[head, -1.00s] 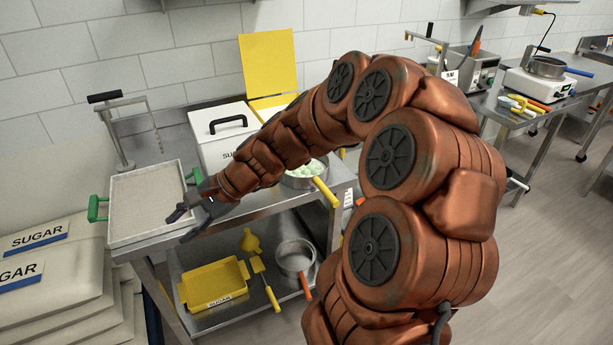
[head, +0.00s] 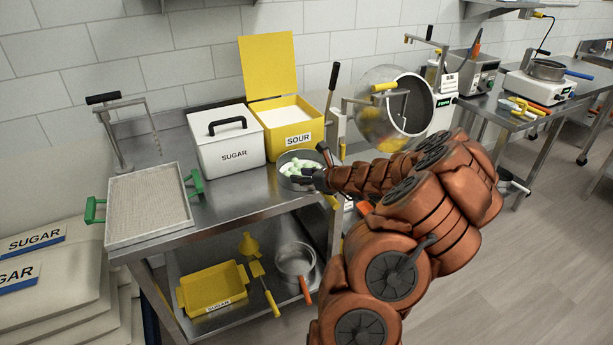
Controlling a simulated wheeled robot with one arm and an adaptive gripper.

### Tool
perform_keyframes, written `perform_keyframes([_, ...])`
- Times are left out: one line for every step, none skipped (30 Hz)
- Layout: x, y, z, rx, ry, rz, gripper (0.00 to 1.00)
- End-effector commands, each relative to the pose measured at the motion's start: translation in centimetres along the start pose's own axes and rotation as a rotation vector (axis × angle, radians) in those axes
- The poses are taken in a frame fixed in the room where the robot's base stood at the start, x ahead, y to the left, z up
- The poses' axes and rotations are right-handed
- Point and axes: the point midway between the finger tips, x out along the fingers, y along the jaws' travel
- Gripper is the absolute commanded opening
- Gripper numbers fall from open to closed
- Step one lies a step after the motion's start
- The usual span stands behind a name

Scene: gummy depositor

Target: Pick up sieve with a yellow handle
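The sieve (head: 284,181) is a round metal pan holding pale green and white pieces, on the right part of the steel table's top. Its yellow handle (head: 332,202) is mostly hidden behind my gripper, with a small yellow bit showing below it. My gripper (head: 310,165) is at the sieve's right side, over or close to its rim. Its two dark fingers look spread apart, one toward the back and one toward the front. I cannot tell whether they touch the sieve.
Behind the sieve stand a white SUGAR bin (head: 226,150) and an open yellow SOUR bin (head: 285,133). A tray with green handles (head: 150,204) is at left. The lower shelf holds a yellow tray (head: 213,288) and a pan with an orange handle (head: 296,262). A drum machine (head: 395,105) stands behind right.

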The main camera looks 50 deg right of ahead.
Motion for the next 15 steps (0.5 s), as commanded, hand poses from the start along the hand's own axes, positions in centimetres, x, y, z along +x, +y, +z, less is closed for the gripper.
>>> perform_keyframes([0.5, 0.1, 0.1, -0.001, 0.0, 0.002, 0.37])
perform_keyframes([0.8, 0.1, 0.1, -0.001, 0.0, 0.002, 0.37])
perform_keyframes([1.1, 0.1, 0.1, -0.001, 0.0, 0.001, 0.37])
perform_keyframes([1.3, 0.1, 0.1, 0.0, 0.0, 0.001, 0.37])
perform_keyframes([1.5, 0.1, 0.1, -0.001, 0.0, 0.001, 0.37])
perform_keyframes([1.7, 0.1, 0.1, -0.002, 0.0, 0.001, 0.37])
perform_keyframes([1.8, 0.1, 0.0, -0.002, 0.001, 0.002, 0.37])
perform_keyframes([1.9, 0.1, 0.0, -0.002, 0.001, 0.002, 0.37])
perform_keyframes([2.1, 0.2, 0.0, -0.002, 0.001, 0.002, 0.37])
perform_keyframes([2.4, 0.2, 0.0, -0.001, 0.001, 0.003, 0.37])
perform_keyframes([2.6, 0.3, 0.0, 0.0, 0.001, 0.003, 0.37])
perform_keyframes([3.1, 0.4, -0.1, 0.0, 0.002, 0.004, 0.37])
perform_keyframes([3.4, 0.5, -0.1, -0.001, 0.003, 0.005, 0.37])
perform_keyframes([3.8, 0.5, -0.1, -0.001, 0.003, 0.006, 0.37])
perform_keyframes([4.3, 0.6, -0.1, -0.001, 0.003, 0.006, 0.37])
